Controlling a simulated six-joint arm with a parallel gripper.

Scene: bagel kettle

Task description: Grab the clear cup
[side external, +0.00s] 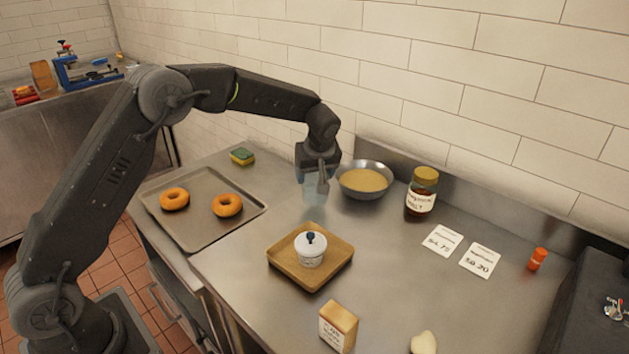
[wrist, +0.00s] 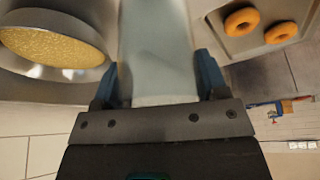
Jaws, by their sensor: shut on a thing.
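The clear cup (side external: 314,190) is a pale, see-through vessel under my gripper (side external: 318,178), just left of the metal bowl in the side external view. In the wrist view the cup (wrist: 155,50) fills the space between the two blue fingers of my gripper (wrist: 157,85). My gripper is shut on the cup, with a finger on each side. The gripper hides the cup's upper part in the side external view. I cannot tell whether the cup's base touches the counter.
A metal bowl of yellow grains (side external: 365,180) stands close on the right, with a brown jar (side external: 421,194) beyond it. A tray (side external: 197,235) with two bagels lies left. A wooden board (side external: 283,262) with a white lidded pot (side external: 311,249) is in front.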

